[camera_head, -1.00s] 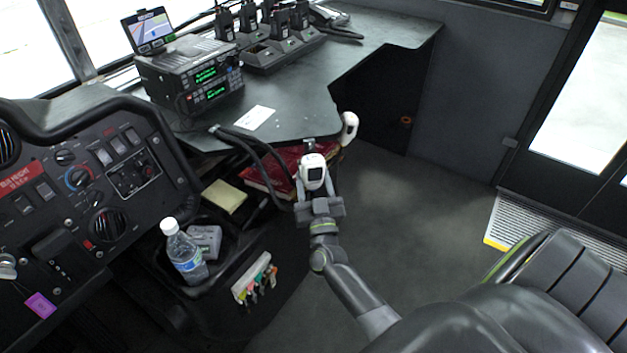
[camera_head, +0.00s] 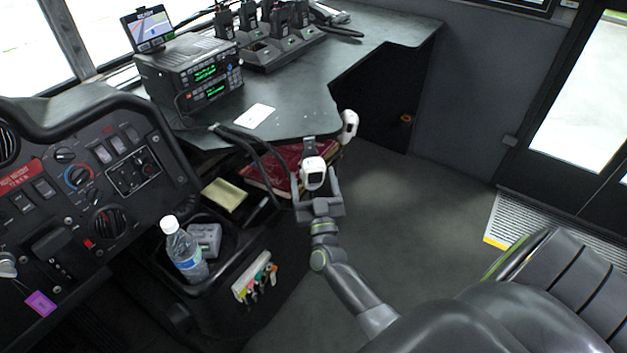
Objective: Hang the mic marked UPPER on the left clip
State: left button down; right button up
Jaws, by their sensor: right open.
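A white mic (camera_head: 314,172) is at the front edge of the desk, just below a dark upright clip (camera_head: 309,147). It appears to hang there, but the contact is hard to make out. A second white mic (camera_head: 349,126) is at the desk's edge to the right and farther back. No marking can be read on either mic, so I cannot tell which is UPPER. My right gripper (camera_head: 317,190) is open, with its fingers on either side of the nearer mic. My left gripper is out of view.
The desk (camera_head: 300,95) carries a radio unit (camera_head: 190,78), a white card (camera_head: 256,116) and chargers with handhelds (camera_head: 275,48). Black cables (camera_head: 262,150) loop off its edge. A water bottle (camera_head: 186,252) stands in the console at left. A seat (camera_head: 520,310) is at lower right.

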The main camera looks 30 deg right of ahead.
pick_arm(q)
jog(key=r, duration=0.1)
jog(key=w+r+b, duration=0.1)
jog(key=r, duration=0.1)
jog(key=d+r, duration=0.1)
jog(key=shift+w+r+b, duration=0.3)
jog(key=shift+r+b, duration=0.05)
pick_arm(e)
jog(key=v, duration=1.7)
jog(key=shift+s, duration=0.2)
jog(key=shift+a, duration=0.1)
